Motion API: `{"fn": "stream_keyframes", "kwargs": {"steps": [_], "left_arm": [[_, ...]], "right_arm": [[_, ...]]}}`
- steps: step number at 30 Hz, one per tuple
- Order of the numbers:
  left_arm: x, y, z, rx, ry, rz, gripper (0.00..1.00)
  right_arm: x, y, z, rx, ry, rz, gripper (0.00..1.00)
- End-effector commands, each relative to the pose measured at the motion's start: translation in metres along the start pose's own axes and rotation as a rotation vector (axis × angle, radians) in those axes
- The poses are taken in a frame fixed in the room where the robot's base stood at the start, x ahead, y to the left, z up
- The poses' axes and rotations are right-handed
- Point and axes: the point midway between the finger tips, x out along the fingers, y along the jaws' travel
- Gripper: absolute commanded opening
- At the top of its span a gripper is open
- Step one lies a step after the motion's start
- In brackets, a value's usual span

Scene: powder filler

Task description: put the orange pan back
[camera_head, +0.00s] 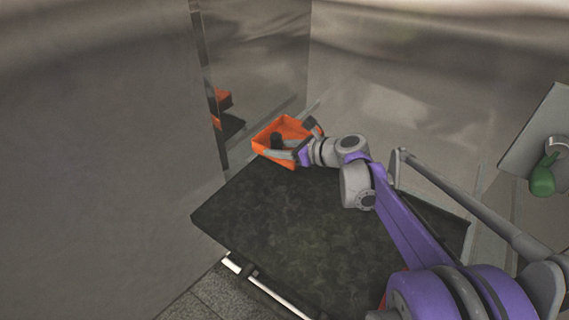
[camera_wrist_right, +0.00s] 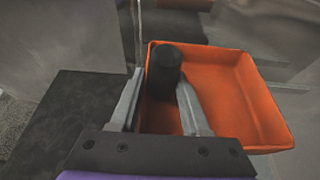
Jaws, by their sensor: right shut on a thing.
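The orange pan (camera_head: 283,126) is a shallow square tray at the far corner of the dark table, near the metal walls. A dark upright cylinder (camera_wrist_right: 164,66), seemingly its handle, stands at the pan's near left side in the right wrist view. My right gripper (camera_head: 287,141) has its fingers on either side of this cylinder and is shut on it. The pan fills much of the right wrist view (camera_wrist_right: 225,90) and looks empty otherwise. I cannot tell whether its base touches the table. My left gripper is not in view.
The dark table top (camera_head: 290,215) is bare apart from my right arm above it. Shiny metal walls (camera_head: 420,80) stand close behind and to the left, with an orange reflection. A green object (camera_head: 543,178) is at a grey panel (camera_head: 535,130) on the right.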

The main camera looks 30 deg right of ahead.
Motion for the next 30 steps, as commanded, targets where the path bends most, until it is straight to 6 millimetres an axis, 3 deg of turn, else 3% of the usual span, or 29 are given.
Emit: {"fn": "stream_keyframes", "kwargs": {"steps": [3, 16, 29, 30], "left_arm": [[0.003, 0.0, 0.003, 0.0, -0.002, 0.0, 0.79], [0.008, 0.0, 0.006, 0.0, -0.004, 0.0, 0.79], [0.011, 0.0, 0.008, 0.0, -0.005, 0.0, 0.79], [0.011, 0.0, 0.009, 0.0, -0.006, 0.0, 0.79]], "right_arm": [[0.01, 0.0, -0.023, 0.0, 0.0, 0.001, 0.0], [0.03, 0.0, -0.073, 0.0, 0.0, 0.001, 0.0], [0.034, 0.0, -0.081, 0.0, 0.0, 0.0, 0.0], [0.034, 0.0, -0.082, 0.0, 0.0, 0.0, 0.48]]}}
